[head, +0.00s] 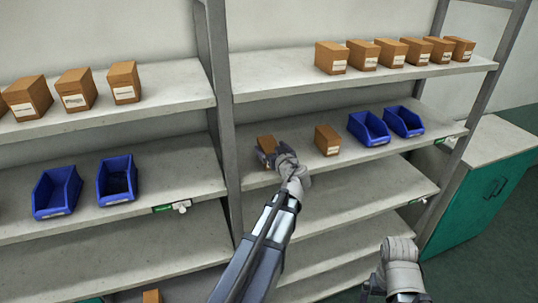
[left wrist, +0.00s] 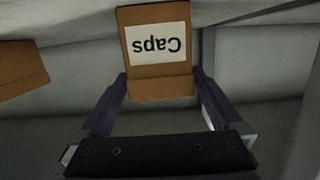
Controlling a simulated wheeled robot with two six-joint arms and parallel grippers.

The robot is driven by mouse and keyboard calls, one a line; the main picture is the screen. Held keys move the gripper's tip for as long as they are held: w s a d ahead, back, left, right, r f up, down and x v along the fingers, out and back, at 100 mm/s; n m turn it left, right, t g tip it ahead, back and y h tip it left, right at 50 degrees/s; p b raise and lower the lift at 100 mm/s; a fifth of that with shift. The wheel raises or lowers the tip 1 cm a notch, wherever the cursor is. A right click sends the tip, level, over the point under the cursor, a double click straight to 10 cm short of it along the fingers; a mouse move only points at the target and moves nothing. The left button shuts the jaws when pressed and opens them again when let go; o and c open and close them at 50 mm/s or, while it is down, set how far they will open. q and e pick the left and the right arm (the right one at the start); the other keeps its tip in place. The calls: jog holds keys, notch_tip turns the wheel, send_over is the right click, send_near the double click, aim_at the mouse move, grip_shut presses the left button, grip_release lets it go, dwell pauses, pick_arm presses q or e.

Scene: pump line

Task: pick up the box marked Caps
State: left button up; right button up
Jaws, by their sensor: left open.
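The box marked Caps (left wrist: 158,80) is a small brown carton with a white label, seen upside down in the left wrist view. In the head view the brown box (head: 266,143) at my left gripper stands on the middle shelf, partly hidden by the gripper. My left gripper (head: 272,158) is open, with one finger on each side of the box's near end; I cannot tell whether they touch it. The fingers also show in the left wrist view (left wrist: 160,92). My right gripper (head: 374,287) is low at the right, away from the shelves; its jaws are unclear.
Another brown box (head: 327,140) stands to the right on the same shelf, then two blue bins (head: 369,128). Several boxes (head: 331,58) line the shelf above. A grey upright post (head: 222,110) stands close to the left of the gripper.

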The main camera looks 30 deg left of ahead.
aim_at(267, 143)
pick_arm(q)
jog(key=x, duration=0.2)
jog(key=shift+w+a+f, duration=0.1)
jog(key=shift+w+a, duration=0.15)
jog(key=shift+a, duration=0.05)
jog(key=shift+s, duration=0.1)
jog(key=shift+d, duration=0.1)
jog(key=shift+c, duration=0.2)
jog(key=c, duration=1.5)
jog(key=shift+o, duration=0.2)
